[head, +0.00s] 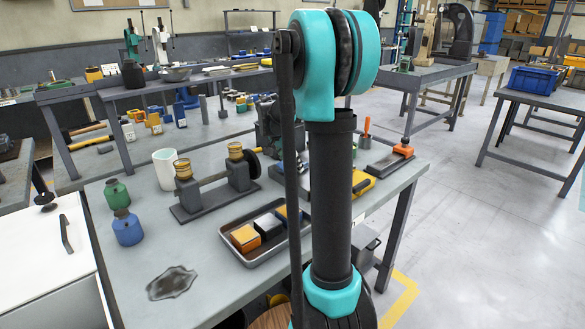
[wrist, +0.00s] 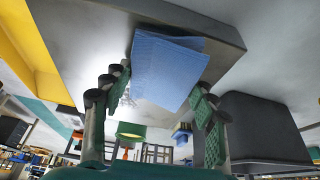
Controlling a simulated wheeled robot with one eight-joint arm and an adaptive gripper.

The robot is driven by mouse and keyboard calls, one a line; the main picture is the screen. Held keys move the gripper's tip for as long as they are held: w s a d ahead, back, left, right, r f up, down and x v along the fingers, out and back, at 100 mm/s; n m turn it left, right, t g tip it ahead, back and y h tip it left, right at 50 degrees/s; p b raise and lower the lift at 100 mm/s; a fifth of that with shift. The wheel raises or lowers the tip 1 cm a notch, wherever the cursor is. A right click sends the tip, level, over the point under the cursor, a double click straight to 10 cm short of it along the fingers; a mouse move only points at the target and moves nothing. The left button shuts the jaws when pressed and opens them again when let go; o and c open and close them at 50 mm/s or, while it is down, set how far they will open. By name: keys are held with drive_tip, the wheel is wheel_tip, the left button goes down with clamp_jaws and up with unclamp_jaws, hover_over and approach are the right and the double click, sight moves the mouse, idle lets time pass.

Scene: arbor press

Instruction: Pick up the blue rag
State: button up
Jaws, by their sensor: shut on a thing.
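The blue rag (wrist: 168,62) shows in the wrist view as a folded, light blue cloth between the green-padded fingers. My gripper (wrist: 157,86) is shut on the rag, with a finger on each side of it. A grey slab-like surface (wrist: 215,28) lies right behind the rag; I cannot tell whether the rag touches it. In the head view my arm stands in front of the bench, and neither the gripper nor the blue rag shows there.
A grey bench (head: 215,290) holds a dark grey rag (head: 172,282), a tray (head: 255,260) with small blocks, a green bottle (head: 117,194), a blue bottle (head: 127,228) and a white cup (head: 165,169). A dark box-like object (wrist: 262,128) is at the right in the wrist view. Open floor (head: 480,220) lies right.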

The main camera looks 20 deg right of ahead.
sight(292, 165)
drive_tip(key=shift+r, duration=0.1)
wheel_tip(292, 165, up, 20)
drive_tip(key=shift+r, duration=0.15)
idle(0.6)
drive_tip(key=o, duration=0.5)
drive_tip(key=c, duration=0.4)
drive_tip(key=shift+s, duration=0.1)
